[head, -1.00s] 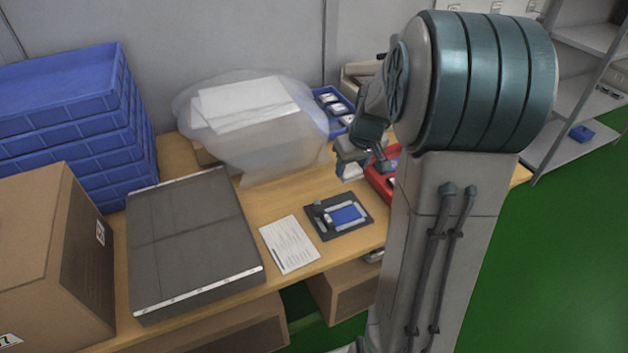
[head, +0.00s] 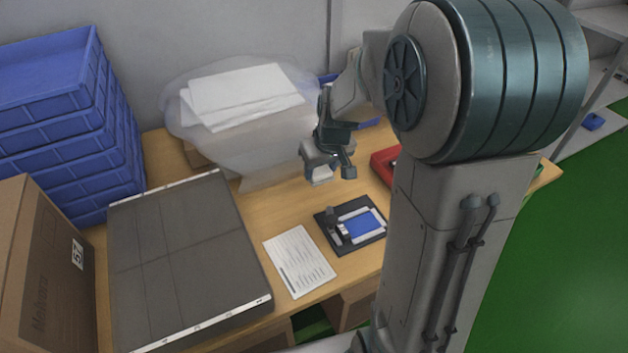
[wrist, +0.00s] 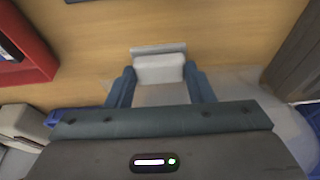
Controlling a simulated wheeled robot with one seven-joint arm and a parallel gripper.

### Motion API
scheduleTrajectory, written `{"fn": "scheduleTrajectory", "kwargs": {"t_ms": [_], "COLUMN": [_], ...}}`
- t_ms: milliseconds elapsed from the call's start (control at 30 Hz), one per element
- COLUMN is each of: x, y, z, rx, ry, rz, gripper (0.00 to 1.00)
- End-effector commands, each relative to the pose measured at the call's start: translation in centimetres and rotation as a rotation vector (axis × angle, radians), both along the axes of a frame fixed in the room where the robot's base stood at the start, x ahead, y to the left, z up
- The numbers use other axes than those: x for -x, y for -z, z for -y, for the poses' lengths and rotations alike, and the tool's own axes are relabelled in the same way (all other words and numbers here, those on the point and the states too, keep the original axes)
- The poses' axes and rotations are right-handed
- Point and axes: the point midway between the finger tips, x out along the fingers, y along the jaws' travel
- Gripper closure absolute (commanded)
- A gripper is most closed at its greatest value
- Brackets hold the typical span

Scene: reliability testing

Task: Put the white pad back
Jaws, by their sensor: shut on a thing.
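My gripper (head: 319,170) hangs above the wooden table, left of the red tray and behind the dark fixture. In the wrist view my gripper (wrist: 159,76) is shut on the white pad (wrist: 158,68), one finger on each side of it. The pad is a small white block with a grey strip along its far edge. In the head view only a small pale part of the pad (head: 320,177) shows below the fingers. The red tray (head: 379,168) is partly hidden by my arm; its wall also shows in the wrist view (wrist: 48,62).
The dark fixture (head: 325,218) with a blue plate (head: 362,226) lies near the table's front, beside a printed sheet (head: 299,261). A clear bag with white sheets (head: 243,92) stands behind. A blue tray (head: 369,124) is mostly hidden by my arm. Blue crates (head: 50,130) stand left.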

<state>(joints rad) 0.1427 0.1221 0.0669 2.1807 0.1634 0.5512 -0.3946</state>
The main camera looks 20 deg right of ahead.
Motion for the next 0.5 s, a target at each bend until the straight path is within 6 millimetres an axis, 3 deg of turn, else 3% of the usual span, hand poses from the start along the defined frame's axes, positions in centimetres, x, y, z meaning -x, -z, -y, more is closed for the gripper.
{"fn": "scheduleTrajectory", "kwargs": {"t_ms": [167,500], "x": [-1.0,-1.1], "y": [1.2,5.1], "z": [-1.7,-1.8], "rx": [0.0,0.0], "ry": [0.0,0.002], "rz": [-0.001,-0.002], "gripper": [0.88,0.88]}}
